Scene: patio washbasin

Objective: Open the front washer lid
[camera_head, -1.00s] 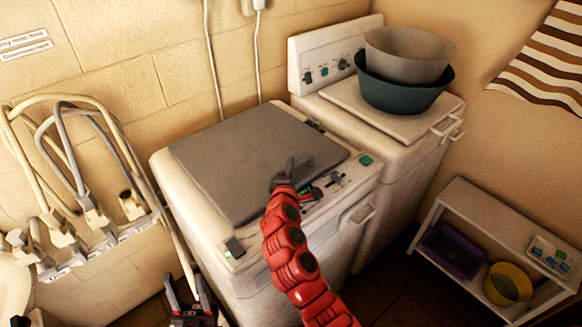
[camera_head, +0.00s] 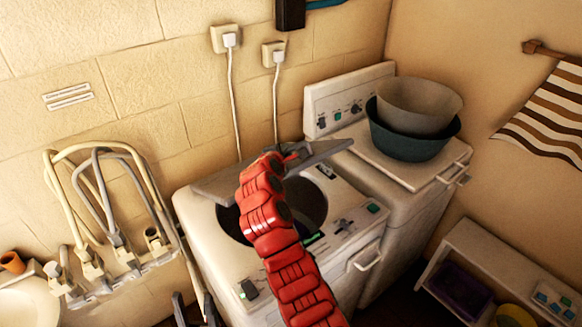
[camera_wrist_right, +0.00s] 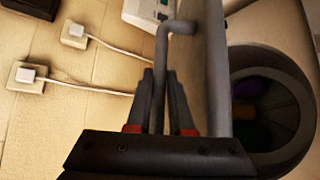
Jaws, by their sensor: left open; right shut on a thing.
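The front washer (camera_head: 330,262) is a white top-loader, and its grey lid (camera_head: 325,152) is raised at a slant toward the wall. The dark round drum opening (camera_head: 308,200) shows beneath it. My right gripper (camera_head: 290,156) is at the lid's edge, partly hidden by my red arm. In the right wrist view, the fingers of my right gripper (camera_wrist_right: 162,85) are shut on the grey bent handle of the lid (camera_wrist_right: 170,28). The lid (camera_wrist_right: 216,75) is seen nearly edge-on there, beside the drum opening (camera_wrist_right: 268,110). My left gripper (camera_head: 194,312) is open and empty, low beside the washer's left side.
A second white washer (camera_head: 400,215) stands behind to the right, carrying a grey basin (camera_head: 420,103) nested in a teal one (camera_head: 410,145). Hoses (camera_head: 100,185) hang on the left wall. A white shelf (camera_head: 500,262) stands at the lower right.

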